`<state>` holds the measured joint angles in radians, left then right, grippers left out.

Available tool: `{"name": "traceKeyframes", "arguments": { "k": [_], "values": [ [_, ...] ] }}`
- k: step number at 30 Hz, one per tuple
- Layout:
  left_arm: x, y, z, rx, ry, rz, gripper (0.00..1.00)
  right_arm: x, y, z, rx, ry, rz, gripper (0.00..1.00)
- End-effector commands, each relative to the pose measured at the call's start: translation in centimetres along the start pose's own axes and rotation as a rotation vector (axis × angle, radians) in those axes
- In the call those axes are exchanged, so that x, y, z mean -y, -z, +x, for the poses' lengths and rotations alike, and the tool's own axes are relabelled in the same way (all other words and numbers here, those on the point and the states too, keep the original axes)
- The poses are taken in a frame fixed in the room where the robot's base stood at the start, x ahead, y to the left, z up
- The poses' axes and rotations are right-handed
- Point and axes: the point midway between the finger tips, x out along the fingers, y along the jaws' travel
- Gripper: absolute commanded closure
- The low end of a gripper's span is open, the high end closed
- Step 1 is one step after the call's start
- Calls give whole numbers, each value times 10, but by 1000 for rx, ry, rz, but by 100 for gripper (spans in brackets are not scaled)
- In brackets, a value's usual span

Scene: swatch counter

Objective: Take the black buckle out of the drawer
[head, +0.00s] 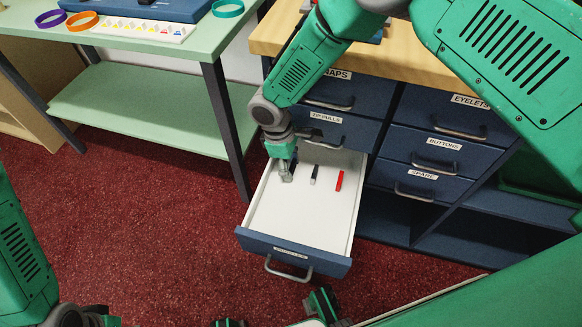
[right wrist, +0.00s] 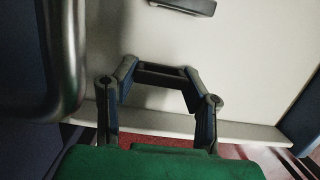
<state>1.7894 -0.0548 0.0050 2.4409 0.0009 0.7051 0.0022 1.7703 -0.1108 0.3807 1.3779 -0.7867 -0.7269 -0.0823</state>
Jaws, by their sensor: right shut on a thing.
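The pulled-out drawer (head: 275,215) has a white inside and a dark blue front with a grey handle. My right gripper (head: 286,174) is down inside it, at the left side. In the right wrist view my right gripper (right wrist: 160,85) is shut on a dark bar between its fingertips, which I take for the black buckle (right wrist: 163,74). In the head view the black buckle (head: 293,165) is mostly hidden by the gripper. I cannot tell whether it touches the drawer floor. My left gripper is not clearly seen.
A grey, dark-topped piece (head: 314,175) and a red piece (head: 339,181) lie to the right in the drawer. Closed labelled drawers (head: 436,152) stand right of it. A green table (head: 165,48) with colored bands stands at left. Red floor lies in front.

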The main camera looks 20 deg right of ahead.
Motion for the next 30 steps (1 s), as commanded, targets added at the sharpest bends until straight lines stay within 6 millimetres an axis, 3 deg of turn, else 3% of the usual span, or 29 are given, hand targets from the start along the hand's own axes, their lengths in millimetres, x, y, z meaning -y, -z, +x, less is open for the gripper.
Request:
{"name": "traceKeyframes", "arguments": {
  "k": [24, 30],
  "values": [
    [0, 3, -53, 0, 0, 0, 70, 0, -13, -64, -1, -1, -1, 90],
    [1, 3, -55, 0, 0, 0, 70, 0, -13, -68, -1, 0, 0, 90]
  ]
}}
